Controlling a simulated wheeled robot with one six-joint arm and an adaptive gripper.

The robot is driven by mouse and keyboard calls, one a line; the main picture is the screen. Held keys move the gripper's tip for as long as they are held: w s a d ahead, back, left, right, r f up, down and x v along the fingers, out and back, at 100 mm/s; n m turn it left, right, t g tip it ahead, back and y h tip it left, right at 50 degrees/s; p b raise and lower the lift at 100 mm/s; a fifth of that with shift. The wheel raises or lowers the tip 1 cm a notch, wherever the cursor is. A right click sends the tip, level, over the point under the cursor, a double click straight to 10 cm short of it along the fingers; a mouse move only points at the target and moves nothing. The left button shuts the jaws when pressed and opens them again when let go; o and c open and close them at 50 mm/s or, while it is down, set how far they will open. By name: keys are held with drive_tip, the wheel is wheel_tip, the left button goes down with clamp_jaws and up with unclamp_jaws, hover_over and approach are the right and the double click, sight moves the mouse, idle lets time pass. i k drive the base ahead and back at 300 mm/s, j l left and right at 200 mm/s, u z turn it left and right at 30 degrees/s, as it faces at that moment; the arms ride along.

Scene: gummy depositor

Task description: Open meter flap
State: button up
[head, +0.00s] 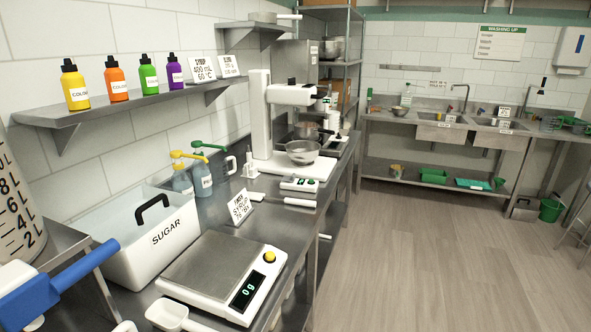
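I do not make out a meter flap for certain in the head view. At the left edge stands a large grey vessel (22,215) with a litre scale, cut off by the frame. Below it is a white part with a blue block (38,297) and a blue-ended bar (84,268) slanting up to the right. I cannot tell whether these belong to the flap. My gripper is not in view.
The counter holds a white sugar bin (125,255), a scale (222,276) reading 0 g, pump bottles (202,175) and a white stand mixer (262,120). Coloured bottles stand on the wall shelf (150,98). Sinks (442,133) are at the back. The floor (430,260) right is clear.

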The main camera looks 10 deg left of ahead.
sight(286, 179)
drive_tip(key=i+l+u, duration=0.1)
drive_tip(key=i+u, duration=0.15)
drive_tip(key=i, duration=0.15)
drive_tip(key=i+l+u, duration=0.25)
drive_tip(key=i, duration=0.15)
drive_tip(key=i+l+u, duration=0.25)
drive_tip(key=i, duration=0.15)
drive_tip(key=i+l+z, duration=0.1)
drive_tip(key=l, duration=0.3)
drive_tip(key=i+l+z, duration=0.1)
drive_tip(key=i+l, duration=0.15)
drive_tip(key=l, duration=0.15)
drive_tip(key=i+l+z, duration=0.15)
drive_tip(key=l, duration=0.2)
